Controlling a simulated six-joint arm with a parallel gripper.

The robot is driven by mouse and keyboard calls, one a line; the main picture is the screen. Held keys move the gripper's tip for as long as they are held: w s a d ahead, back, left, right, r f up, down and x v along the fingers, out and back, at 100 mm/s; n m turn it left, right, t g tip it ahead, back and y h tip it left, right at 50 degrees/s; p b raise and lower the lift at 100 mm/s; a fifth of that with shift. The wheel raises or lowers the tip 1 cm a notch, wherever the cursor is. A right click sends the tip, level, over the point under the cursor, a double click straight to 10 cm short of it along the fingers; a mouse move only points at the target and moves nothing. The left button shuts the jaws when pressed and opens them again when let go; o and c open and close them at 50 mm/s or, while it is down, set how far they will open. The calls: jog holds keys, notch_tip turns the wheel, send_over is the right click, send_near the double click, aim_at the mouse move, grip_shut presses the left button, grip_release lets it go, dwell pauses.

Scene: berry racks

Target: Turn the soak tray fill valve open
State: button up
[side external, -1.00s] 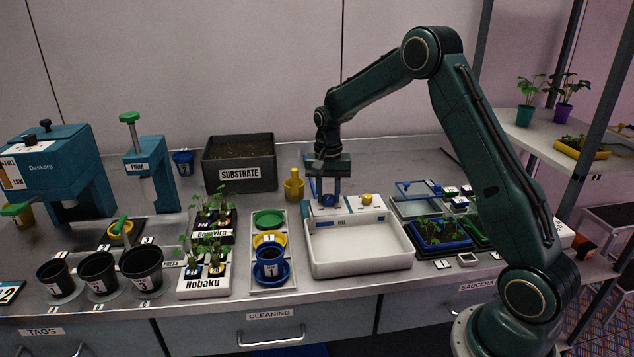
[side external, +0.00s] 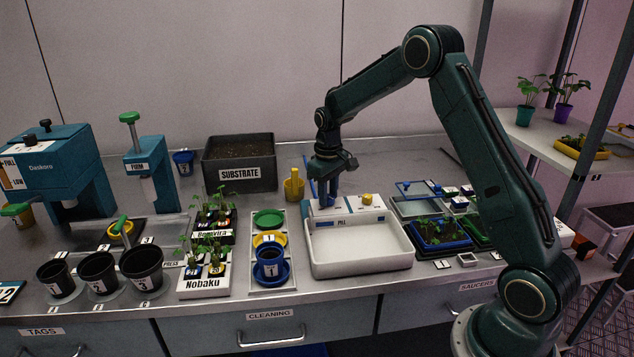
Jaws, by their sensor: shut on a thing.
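The soak tray (side external: 358,262) is a white open basin with a "FILL" label near its back edge. Behind it sits a white valve block (side external: 345,209) with a yellow knob (side external: 367,198) on its right part. My gripper (side external: 326,201) points down over the left part of the block, its fingers shut on the blue fill valve knob. The fingers and the gripper body hide most of the blue knob. The basin looks empty.
A yellow bottle-shaped item (side external: 293,186) stands just left of my gripper. A substrate box (side external: 239,165) is behind left. A rack with saucers and a pot (side external: 271,262) lies left of the tray, and seedling trays (side external: 440,232) lie to its right.

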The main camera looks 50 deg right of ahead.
jog(key=shift+n, duration=1.2)
jog(key=o, duration=1)
jog(key=shift+c, duration=0.2)
jog(key=shift+r, duration=0.15)
notch_tip(320, 180, up, 14)
jog(key=shift+a+f, duration=0.15)
jog(key=shift+f, duration=0.05)
